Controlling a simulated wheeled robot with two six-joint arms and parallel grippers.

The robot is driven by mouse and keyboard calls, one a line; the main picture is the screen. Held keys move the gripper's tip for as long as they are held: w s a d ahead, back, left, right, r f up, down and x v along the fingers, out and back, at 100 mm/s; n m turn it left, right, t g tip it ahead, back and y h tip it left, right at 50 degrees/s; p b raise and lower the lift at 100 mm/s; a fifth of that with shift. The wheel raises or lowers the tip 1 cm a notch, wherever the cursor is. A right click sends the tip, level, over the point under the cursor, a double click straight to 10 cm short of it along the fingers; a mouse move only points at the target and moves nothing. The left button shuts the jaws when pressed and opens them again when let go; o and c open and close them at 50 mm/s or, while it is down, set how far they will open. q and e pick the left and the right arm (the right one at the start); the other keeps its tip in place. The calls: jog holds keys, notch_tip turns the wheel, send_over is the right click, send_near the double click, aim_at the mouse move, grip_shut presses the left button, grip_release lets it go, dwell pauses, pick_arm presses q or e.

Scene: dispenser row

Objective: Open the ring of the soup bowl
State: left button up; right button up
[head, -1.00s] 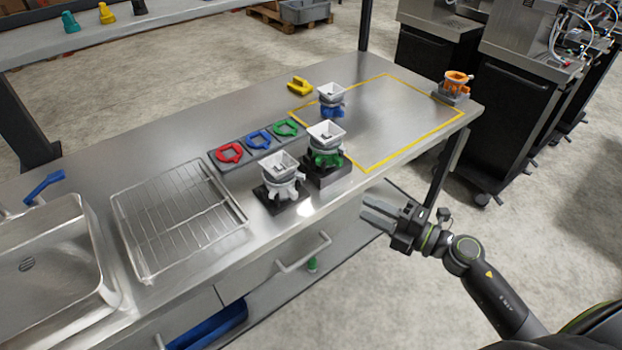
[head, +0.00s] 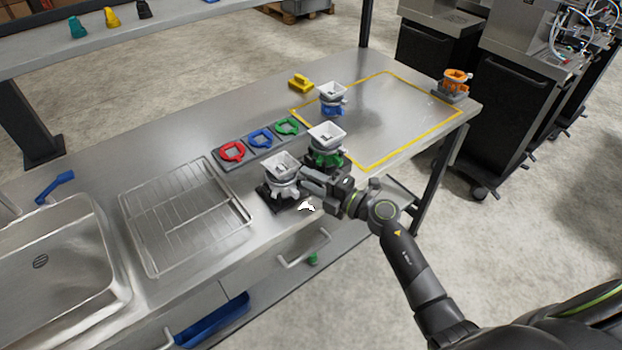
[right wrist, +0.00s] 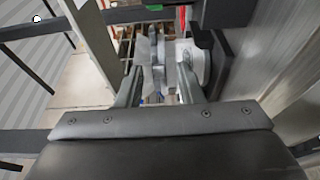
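Several funnel-shaped bowls with ring collars stand on the steel counter. The nearest bowl (head: 281,166), with a pale grey ring (head: 285,189), stands on a dark base. A white bowl with a green ring (head: 326,137) is just behind and right of it. Another white bowl with a blue ring (head: 332,94) is farther back. Which one holds soup I cannot tell. My right gripper (head: 306,178) is at the right side of the pale-ringed bowl. In the right wrist view its fingers (right wrist: 160,88) are apart, with a pale part between or just beyond them; contact is unclear. My left gripper is not visible.
Red (head: 232,152), blue and green loose rings lie in a grey tray behind the bowls. A wire rack (head: 185,215) and a sink (head: 60,255) are at left. An orange-ringed unit (head: 454,82) stands at the far right. The yellow-outlined area is mostly clear.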

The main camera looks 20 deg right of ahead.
grip_shut()
jog(key=y+b, duration=0.1)
jog(key=w+n+g+b, duration=0.1)
jog(key=d+n+g+y+b, duration=0.1)
jog(key=shift+w+f+y, duration=0.25)
jog(key=shift+y, duration=0.05)
jog(key=shift+w+r+n+g+y+b, duration=0.15)
jog(key=shift+w+n+g+y+b, duration=0.15)
jog(key=shift+n+g+y+b, duration=0.35)
jog(key=shift+g, duration=0.25)
grip_release()
jog(key=shift+d+r, duration=0.1)
jog(key=shift+p, duration=0.35)
